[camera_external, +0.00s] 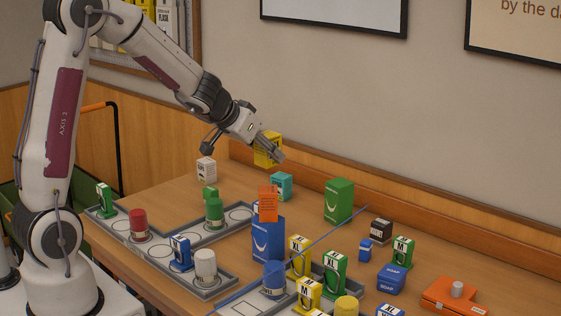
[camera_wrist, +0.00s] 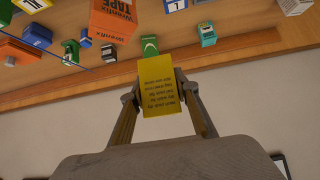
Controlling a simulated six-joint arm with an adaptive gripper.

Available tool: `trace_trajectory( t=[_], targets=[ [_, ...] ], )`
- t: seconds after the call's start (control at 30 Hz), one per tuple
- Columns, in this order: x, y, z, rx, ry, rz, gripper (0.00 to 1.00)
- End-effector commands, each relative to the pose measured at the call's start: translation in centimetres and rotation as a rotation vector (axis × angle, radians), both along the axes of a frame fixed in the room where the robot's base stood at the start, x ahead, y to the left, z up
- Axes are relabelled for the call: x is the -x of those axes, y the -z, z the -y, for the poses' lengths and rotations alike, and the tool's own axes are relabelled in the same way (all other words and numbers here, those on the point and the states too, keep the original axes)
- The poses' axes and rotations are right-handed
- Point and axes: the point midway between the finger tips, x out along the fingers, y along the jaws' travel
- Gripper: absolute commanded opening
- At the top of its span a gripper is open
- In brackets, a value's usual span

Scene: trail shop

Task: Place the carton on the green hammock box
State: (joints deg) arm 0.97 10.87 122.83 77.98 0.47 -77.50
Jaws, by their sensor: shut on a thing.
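A yellow carton (camera_external: 267,149) with dark print is held in my gripper (camera_external: 272,150), raised above the back of the table. In the wrist view the yellow carton (camera_wrist: 160,86) sits between the two fingers of my gripper (camera_wrist: 159,95), which are shut on its sides. The green hammock box (camera_external: 339,200) stands upright on the table, to the right of and lower than the carton. In the wrist view a green box (camera_wrist: 149,45) shows just beyond the carton, partly hidden by it. The carton and the green box look apart.
A teal box (camera_external: 281,186) stands below my gripper. A blue box (camera_external: 268,241) with an orange box (camera_external: 268,204) on it stands nearer the front. A grey tray (camera_external: 165,262) holds several coloured items. A black box (camera_external: 381,231) stands right of the green box.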

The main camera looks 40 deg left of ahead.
Motion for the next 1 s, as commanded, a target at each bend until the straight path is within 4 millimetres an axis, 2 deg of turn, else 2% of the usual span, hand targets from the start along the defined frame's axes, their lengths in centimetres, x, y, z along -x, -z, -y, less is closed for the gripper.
trace_trajectory(
  t=[0.03,0.2,0.43,1.0],
  targets=[
    [-1.0,0.0,1.0,0.001,-0.012,0.001,0.06],
    [-3.8,-0.1,2.9,0.003,-0.062,0.002,0.06],
    [-7.4,-0.3,4.3,0.002,-0.112,0.000,0.06],
    [-15.4,-1.0,4.0,0.008,-0.240,-0.012,0.06]
  ],
)
